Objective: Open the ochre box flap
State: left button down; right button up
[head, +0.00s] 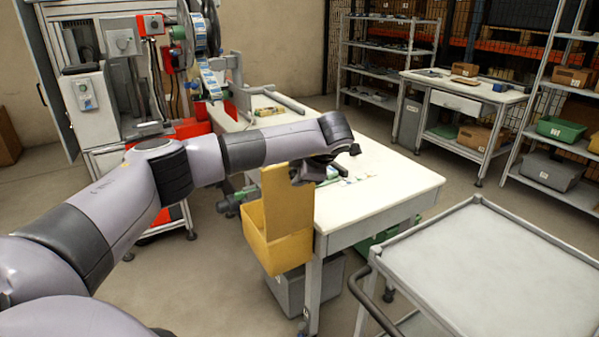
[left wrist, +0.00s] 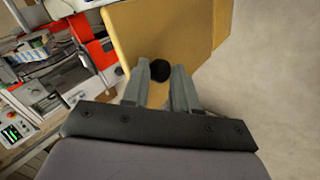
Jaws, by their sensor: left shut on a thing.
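The ochre box (head: 285,252) hangs at the near left side of the white table. Its ochre flap (head: 287,195) stands about upright above the box body, and it also fills the upper middle of the left wrist view (left wrist: 165,30). My left gripper (head: 308,172) is at the flap's upper right part. In the left wrist view, the two fingers of my left gripper (left wrist: 161,72) are shut on a round black knob (left wrist: 160,70) in front of the flap. The inside of the box is mostly hidden in both views. My right gripper is not in view.
The white table (head: 395,190) carries small items near its middle. A grey bin (head: 300,290) stands below the box. A grey cart (head: 480,270) stands at the right front. A machine with reels (head: 120,90) is at the left. Open floor lies left of the box.

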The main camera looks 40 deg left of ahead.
pick_arm(q)
jog(key=c, duration=1.1)
grip_release()
jog(key=shift+s+d+f, duration=0.1)
jog(key=shift+s+f, duration=0.15)
jog(key=shift+f, duration=0.7)
jog(key=shift+o, duration=1.3)
jog(key=shift+w+f, duration=0.1)
jog(key=shift+f, duration=0.05)
jog(key=v, duration=0.7)
jog(key=shift+w+r+b, duration=0.15)
jog(key=shift+r+b, duration=0.2)
jog(key=shift+r, duration=0.25)
